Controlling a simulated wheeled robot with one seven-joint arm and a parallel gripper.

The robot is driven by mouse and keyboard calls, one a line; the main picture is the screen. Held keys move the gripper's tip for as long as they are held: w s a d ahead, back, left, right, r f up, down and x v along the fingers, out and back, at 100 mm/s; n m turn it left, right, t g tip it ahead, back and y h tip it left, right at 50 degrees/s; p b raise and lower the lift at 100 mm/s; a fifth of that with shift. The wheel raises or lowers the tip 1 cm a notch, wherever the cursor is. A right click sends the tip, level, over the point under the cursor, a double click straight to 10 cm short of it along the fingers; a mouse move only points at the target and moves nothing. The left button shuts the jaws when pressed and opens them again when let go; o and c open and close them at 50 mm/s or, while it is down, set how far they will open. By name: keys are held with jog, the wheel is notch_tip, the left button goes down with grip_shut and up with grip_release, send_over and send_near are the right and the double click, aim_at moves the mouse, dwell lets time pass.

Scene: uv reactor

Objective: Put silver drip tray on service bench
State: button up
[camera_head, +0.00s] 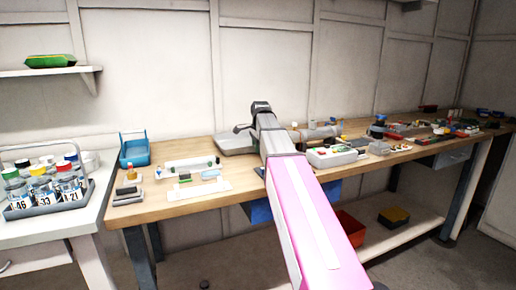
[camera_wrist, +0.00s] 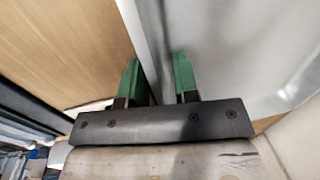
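The silver drip tray (camera_head: 236,141) is a flat grey metal piece at the back of the long wooden bench (camera_head: 160,207), just left of my arm. It fills the right of the wrist view (camera_wrist: 235,50), its straight rim running between my fingers. My gripper (camera_wrist: 156,78) has two green fingers standing apart. The left finger is outside the rim over wood, with a small gap visible; the right finger is on the tray's inner side. Contact there cannot be told. In the head view my arm hides the fingertips. Neither bench is labelled as the service bench.
A blue open bin (camera_head: 135,152) and small parts on white strips (camera_head: 198,188) lie left of the tray. A grey-white box (camera_head: 331,156) and much clutter lie right. A white table (camera_head: 75,228) at the left holds a rack of capped bottles (camera_head: 45,192).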

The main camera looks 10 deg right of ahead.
notch_tip(320, 180, up, 12)
jog(key=s, duration=0.1)
jog(key=shift+s+d, duration=0.2)
jog(key=shift+s, duration=0.2)
jog(key=shift+s, duration=0.1)
dwell(0.4)
